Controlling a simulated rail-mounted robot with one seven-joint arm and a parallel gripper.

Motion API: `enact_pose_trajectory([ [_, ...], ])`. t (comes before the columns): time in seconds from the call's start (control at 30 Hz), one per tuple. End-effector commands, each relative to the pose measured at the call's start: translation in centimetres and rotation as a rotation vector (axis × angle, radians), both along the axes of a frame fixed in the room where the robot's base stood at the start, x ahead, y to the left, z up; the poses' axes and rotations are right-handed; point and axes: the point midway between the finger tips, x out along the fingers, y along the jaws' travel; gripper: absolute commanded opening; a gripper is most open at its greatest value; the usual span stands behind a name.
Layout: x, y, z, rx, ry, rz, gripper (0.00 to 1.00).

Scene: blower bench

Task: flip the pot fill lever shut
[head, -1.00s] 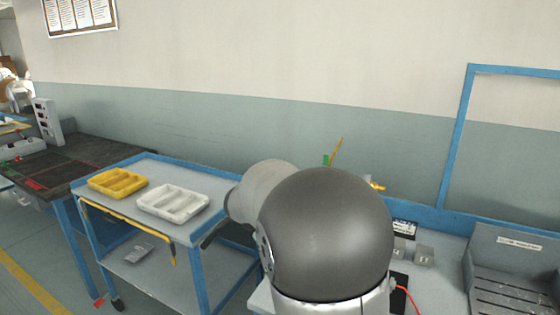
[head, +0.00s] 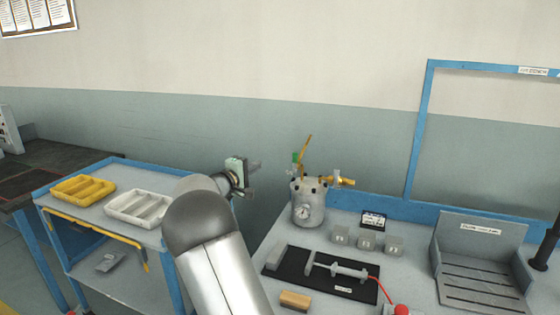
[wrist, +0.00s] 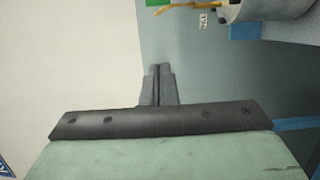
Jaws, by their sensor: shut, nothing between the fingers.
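The pot (head: 309,206) is a grey metal vessel with a round gauge on its front, standing at the back left of the bench. A thin orange-yellow lever (head: 307,149) rises from its top, tilted to the right, beside a green part (head: 296,158). A brass fitting (head: 345,182) sticks out to the right. My gripper (head: 256,164) is left of the pot, apart from it, shut and empty. In the wrist view its fingers (wrist: 158,70) are together; the lever (wrist: 202,6) and part of the pot (wrist: 272,8) show at the top edge.
A black mat (head: 275,267) with a syringe-like tool (head: 340,269) lies before the pot. Small grey blocks (head: 366,240) and a slotted grey stand (head: 482,262) are to the right. A cart with yellow (head: 84,188) and white trays (head: 139,206) stands left.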

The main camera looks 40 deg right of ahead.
Motion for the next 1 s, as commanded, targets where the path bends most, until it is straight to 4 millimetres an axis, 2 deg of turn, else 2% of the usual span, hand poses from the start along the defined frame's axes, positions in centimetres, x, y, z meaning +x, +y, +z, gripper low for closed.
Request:
enact_pose_trajectory([
  [0.17,0.5,-1.7,0.2,0.0,0.001,-0.003,0.0],
  [0.4,2.0,-6.1,0.3,0.0,0.002,-0.003,0.0],
  [0.63,3.3,-9.8,0.2,0.001,0.001,-0.002,0.0],
  [0.8,1.2,-10.8,0.2,0.001,0.003,-0.003,0.0],
  [1.0,0.0,-11.5,0.1,0.001,0.001,-0.001,0.0],
])
